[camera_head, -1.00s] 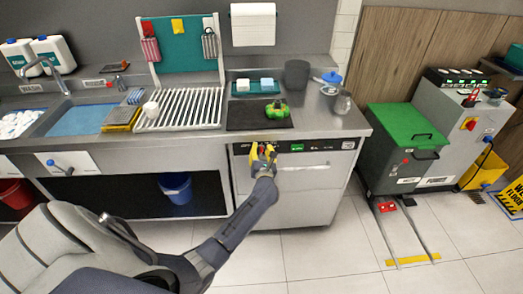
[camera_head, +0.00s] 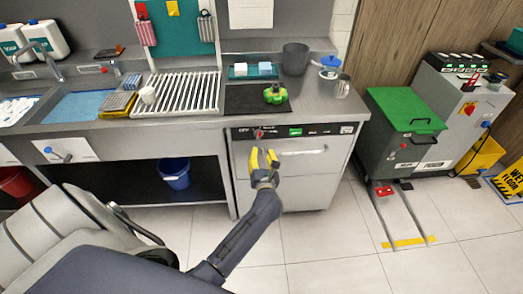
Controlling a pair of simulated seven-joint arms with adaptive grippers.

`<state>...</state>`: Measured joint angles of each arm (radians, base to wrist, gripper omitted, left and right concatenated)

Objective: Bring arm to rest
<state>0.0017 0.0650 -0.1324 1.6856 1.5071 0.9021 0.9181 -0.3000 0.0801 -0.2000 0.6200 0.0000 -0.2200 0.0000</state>
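My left gripper (camera_head: 264,160) has yellow fingertips and points up at the front of the steel under-counter machine (camera_head: 303,190), just below its control panel. Nothing shows between the fingers. The two fingertips stand apart with a small gap. The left arm reaches in from the lower left. My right gripper is out of the picture. A green and orange juicer (camera_head: 275,94) sits on the dark mat (camera_head: 245,100) on the counter, well above and behind the gripper.
The counter holds a drying rack (camera_head: 178,95), a white cup (camera_head: 147,94), a steel jug (camera_head: 342,87) and a grey container (camera_head: 295,60). A green-lidded bin (camera_head: 405,107) stands on the right. A blue bucket (camera_head: 174,172) sits under the counter. The tiled floor in front is clear.

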